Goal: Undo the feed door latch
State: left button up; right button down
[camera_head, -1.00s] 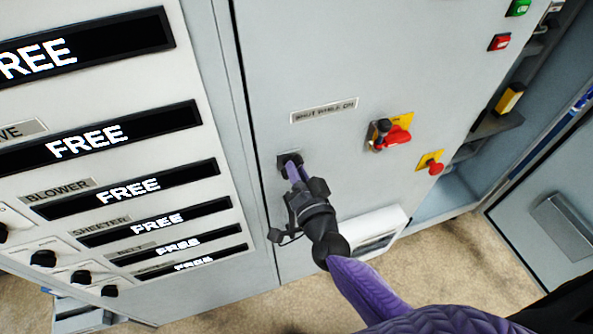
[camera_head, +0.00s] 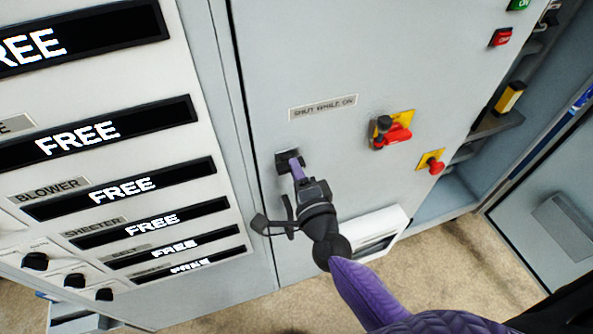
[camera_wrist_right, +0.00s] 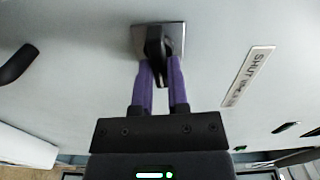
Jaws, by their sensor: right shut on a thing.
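The feed door latch (camera_head: 283,160) is a small black turn handle on a square plate, set near the left edge of the grey door, below and left of the "SHUT WHILE ON" label (camera_head: 323,107). My right gripper (camera_head: 297,166) is at the latch. In the right wrist view its two purple fingers (camera_wrist_right: 160,72) are on either side of the black handle (camera_wrist_right: 155,45), and they are shut on it. The plate (camera_wrist_right: 175,38) shows behind the handle. My left gripper is not in the head view.
A red rotary switch on a yellow plate (camera_head: 394,131) and a red button (camera_head: 436,167) are right of the latch. A panel of "FREE" displays (camera_head: 150,223) stands at the left. Green and red buttons are at the upper right.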

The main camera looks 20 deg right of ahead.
jog(key=shift+m, duration=0.4)
jog(key=c, duration=0.6)
grip_release()
jog(key=s, duration=1)
jog(key=shift+d+b, duration=0.2)
jog(key=shift+b, duration=0.15)
